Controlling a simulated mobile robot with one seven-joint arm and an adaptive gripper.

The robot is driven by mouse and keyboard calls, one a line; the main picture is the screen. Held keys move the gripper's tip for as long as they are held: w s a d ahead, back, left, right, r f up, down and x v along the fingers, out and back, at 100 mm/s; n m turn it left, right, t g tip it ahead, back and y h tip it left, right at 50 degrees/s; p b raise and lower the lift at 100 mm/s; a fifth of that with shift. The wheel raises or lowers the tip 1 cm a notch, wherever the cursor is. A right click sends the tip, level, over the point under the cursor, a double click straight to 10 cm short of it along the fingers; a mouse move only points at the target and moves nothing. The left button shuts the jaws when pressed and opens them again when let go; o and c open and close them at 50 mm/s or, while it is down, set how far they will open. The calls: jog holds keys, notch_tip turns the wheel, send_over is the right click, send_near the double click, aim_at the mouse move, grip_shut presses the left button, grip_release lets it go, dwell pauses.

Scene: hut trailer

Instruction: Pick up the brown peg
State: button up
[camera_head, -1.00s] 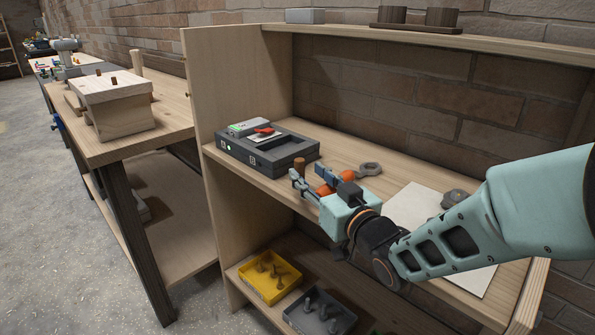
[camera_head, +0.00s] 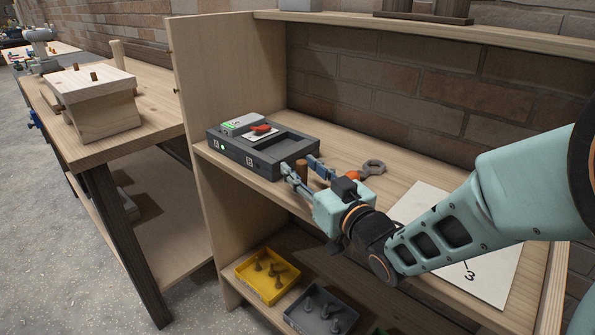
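The brown peg (camera_head: 302,169) stands upright on the wooden shelf, at the front right corner of a dark grey device box. My gripper (camera_head: 299,168) reaches in from the right. Its fingers are spread, one on each side of the peg, and the peg shows between them. I cannot tell whether either finger touches it. The peg's lower end is partly hidden by the near finger.
The dark box (camera_head: 240,157) with a red switch lies left of the gripper. A ring-ended tool (camera_head: 373,168) is behind it. A white sheet (camera_head: 495,270) lies right, partly under my arm. Yellow (camera_head: 254,285) and grey (camera_head: 299,319) bins sit below. An upper shelf (camera_head: 400,27) overhangs.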

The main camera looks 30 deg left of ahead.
grip_shut()
dwell(0.3)
jog(key=shift+r, duration=0.1)
